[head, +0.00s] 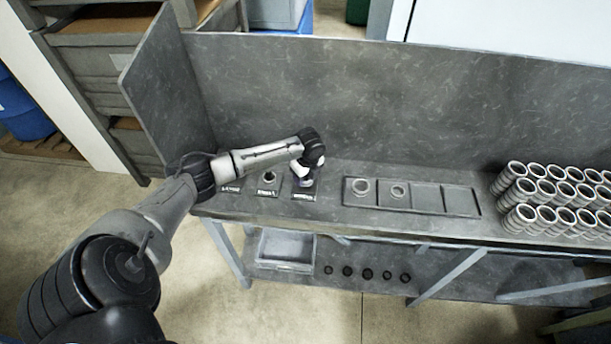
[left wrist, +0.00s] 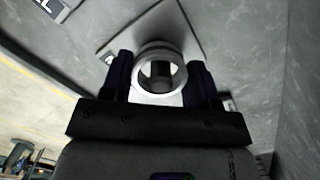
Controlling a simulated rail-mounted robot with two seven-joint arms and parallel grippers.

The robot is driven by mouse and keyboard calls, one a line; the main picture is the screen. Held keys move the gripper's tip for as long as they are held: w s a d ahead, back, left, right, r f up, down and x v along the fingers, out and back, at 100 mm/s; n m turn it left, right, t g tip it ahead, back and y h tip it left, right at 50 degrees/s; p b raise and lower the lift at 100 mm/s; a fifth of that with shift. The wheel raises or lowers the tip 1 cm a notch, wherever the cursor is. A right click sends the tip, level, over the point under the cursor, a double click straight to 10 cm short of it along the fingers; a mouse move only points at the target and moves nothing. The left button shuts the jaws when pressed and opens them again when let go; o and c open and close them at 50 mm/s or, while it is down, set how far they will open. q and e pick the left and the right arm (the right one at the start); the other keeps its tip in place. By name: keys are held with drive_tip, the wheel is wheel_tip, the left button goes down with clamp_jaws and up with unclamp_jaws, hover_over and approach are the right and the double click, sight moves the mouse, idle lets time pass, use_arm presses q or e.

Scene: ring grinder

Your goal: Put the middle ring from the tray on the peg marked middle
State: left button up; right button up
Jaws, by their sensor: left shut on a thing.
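My left gripper (head: 304,183) is over the rightmost of three peg plates on the bench. In the left wrist view, the gripper (left wrist: 162,82) is shut on a pale metal ring (left wrist: 177,84). A dark peg (left wrist: 160,72) shows through the ring's opening; how far the ring is down around it cannot be told. The peg's plate (left wrist: 185,30) has a partly hidden label that seems to begin with M. The plate (head: 268,194) to its left has a peg.
The tray's two right compartments are empty. Several stacks of rings (head: 545,213) fill the bench's right end. A back panel (head: 400,100) and a left side panel (head: 165,90) enclose the bench. The lower shelf holds a grey bin (head: 285,265) and several small dark rings (head: 367,274).

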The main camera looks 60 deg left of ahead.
use_arm(q)
drive_tip(key=shift+f, duration=0.35)
idle(0.6)
drive_tip(key=shift+a+p, duration=0.1)
drive_tip(key=shift+p, duration=0.2)
idle(0.5)
drive_tip(key=shift+p, duration=0.45)
drive_tip(key=shift+f+b, duration=0.3)
drive_tip(key=shift+f, duration=0.35)
idle(0.6)
drive_tip(key=o, duration=0.7)
